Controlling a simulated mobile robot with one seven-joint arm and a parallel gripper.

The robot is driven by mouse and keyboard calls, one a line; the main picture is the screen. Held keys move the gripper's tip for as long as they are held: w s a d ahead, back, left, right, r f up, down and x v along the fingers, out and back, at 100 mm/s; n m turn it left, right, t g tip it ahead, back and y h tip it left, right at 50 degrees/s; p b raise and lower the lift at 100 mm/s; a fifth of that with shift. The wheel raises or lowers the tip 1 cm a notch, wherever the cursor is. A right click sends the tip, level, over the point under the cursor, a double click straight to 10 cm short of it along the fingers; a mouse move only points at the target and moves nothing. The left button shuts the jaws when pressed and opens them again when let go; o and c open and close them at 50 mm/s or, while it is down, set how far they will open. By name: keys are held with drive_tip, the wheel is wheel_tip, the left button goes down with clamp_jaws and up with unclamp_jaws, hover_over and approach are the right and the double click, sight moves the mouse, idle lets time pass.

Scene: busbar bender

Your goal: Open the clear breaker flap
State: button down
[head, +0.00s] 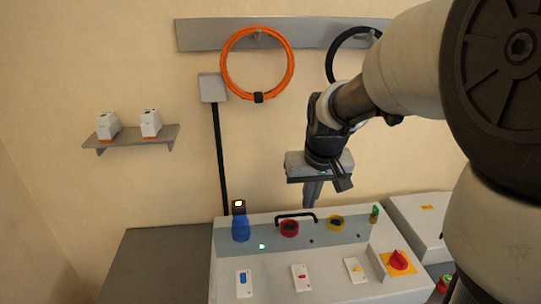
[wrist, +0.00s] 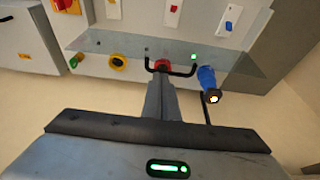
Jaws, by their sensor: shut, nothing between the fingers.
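A clear grey-blue strip, which looks like the breaker flap (head: 345,238), lies along the upper part of the light grey console. It also shows in the wrist view (wrist: 220,65). A black bar handle (head: 296,216) stands at its far edge; the wrist view shows the handle (wrist: 185,73) too. My gripper (head: 310,203) is shut and empty, pointing down just above and near the handle's right end in the head view.
A blue plug (head: 241,229), a red round part (head: 289,228) and a yellow one (head: 336,223) sit along the strip. A red rotary switch (head: 398,260) is at right. An orange cable loop (head: 258,97) hangs on the wall. Air left of my gripper is clear.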

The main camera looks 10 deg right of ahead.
sight(305, 225)
drive_tip(key=x, duration=0.5)
drive_tip(key=shift+w+f, duration=0.1)
drive_tip(key=shift+f, duration=0.2)
drive_tip(key=s+t+b, duration=0.1)
drive_tip(key=s+b, duration=0.2)
drive_tip(key=shift+w, duration=0.1)
idle(0.4)
